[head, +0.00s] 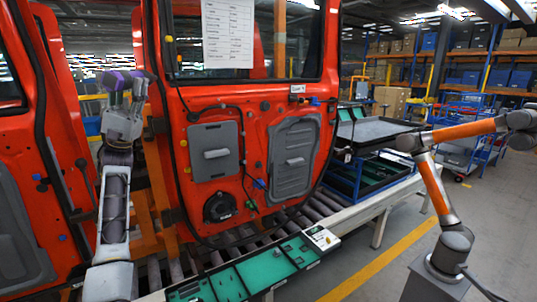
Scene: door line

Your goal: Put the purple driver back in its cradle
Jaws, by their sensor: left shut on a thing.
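The purple driver (113,80) is held up at the left, in front of the red door. My left gripper (126,88) is shut on it, its fingers pointing up, and purple parts show on both sides of the fingers. The rest of the driver is hidden by the fingers or too small to make out. A long dark tray with green inserts (229,284) lies low at the front, well below and to the right of the gripper. I cannot tell which part in view is the driver's cradle. My right gripper is not in view.
Red doors (255,100) stand upright along a roller conveyor (225,249), close to my left arm. A small white device (322,238) sits at the tray's right end. An orange and grey robot arm (437,185) stands at the right. Floor beyond the yellow line looks clear.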

